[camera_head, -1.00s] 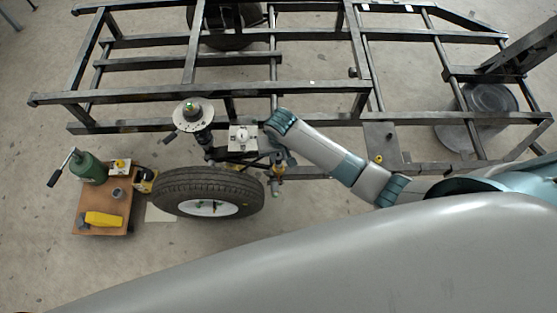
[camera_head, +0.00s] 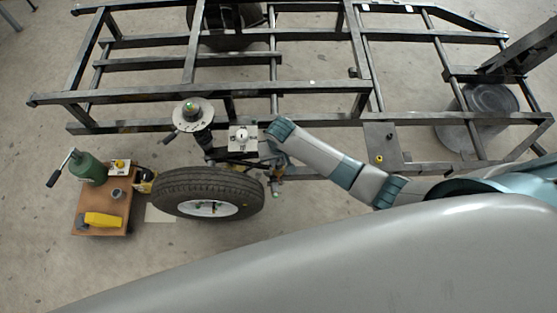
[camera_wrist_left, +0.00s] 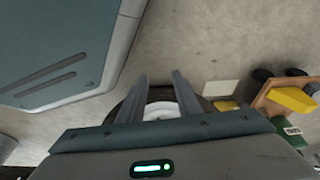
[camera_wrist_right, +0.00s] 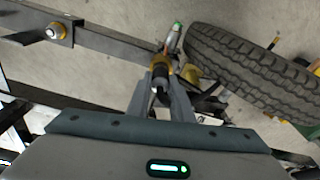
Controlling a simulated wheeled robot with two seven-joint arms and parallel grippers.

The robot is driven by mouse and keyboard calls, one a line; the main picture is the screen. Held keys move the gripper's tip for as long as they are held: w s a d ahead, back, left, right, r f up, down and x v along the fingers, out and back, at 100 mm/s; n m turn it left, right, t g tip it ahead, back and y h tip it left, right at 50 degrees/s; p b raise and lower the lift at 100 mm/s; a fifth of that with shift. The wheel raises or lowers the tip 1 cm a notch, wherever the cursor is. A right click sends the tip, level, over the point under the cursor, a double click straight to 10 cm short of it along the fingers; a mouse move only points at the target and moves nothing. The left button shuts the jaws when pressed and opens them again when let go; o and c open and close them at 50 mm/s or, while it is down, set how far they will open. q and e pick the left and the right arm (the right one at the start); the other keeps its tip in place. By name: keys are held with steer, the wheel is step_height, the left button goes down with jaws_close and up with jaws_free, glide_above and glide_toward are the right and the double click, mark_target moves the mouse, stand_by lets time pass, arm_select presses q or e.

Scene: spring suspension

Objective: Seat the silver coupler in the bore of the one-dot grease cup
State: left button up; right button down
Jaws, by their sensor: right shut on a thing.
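My right gripper (camera_wrist_right: 160,92) is shut on a small dark-and-silver piece (camera_wrist_right: 161,74), which looks like the silver coupler. Its far end is close to a brass-yellow collar, perhaps a grease cup (camera_wrist_right: 157,58); I cannot tell whether they touch or whether it sits in a bore. A silver cylinder with a green tip (camera_wrist_right: 174,36) extends beyond. In the head view my right gripper (camera_head: 276,168) is beside the tire, partly hidden by its own wrist. No dot marks are readable. My left gripper (camera_wrist_left: 163,95) is open and empty.
The tire (camera_head: 208,190) lies left of my right gripper. A steel frame (camera_head: 310,86) spans the back. A white fixture (camera_head: 241,138) sits just behind the gripper.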

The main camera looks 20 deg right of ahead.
steer(key=shift+f, duration=0.15)
steer(key=c, duration=1.6)
jaws_free()
steer(key=shift+o, duration=0.2)
arm_select(q)
steer(key=shift+a, duration=0.1)
arm_select(e)
steer(key=shift+r, duration=0.2)
